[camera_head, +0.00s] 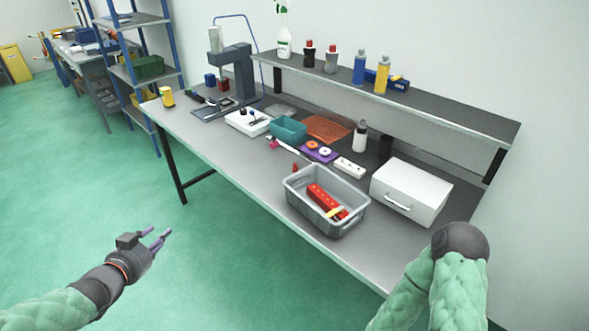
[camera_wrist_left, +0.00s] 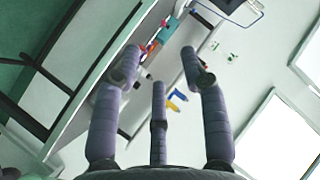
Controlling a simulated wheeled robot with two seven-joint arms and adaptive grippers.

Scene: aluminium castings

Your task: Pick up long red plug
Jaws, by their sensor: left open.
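A small red upright piece (camera_head: 295,168) shows on the bench just behind the grey bin; it may be the long red plug, but it is too small to be sure. A longer red block (camera_head: 323,197) lies inside the grey bin (camera_head: 352,217) with yellow pieces beside it. My left gripper (camera_head: 158,237) is open and empty, over the green floor in front of the bench and well away from the red things. Its spread fingers also show in the left wrist view (camera_wrist_left: 160,66). My right gripper is out of view.
The bench (camera_head: 225,160) also holds a teal box (camera_head: 289,128), a white power strip (camera_head: 349,167), a purple tray (camera_head: 326,158) and a white drawer box (camera_head: 411,188). A raised shelf (camera_head: 440,113) with bottles runs along the back. The floor before the bench is clear.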

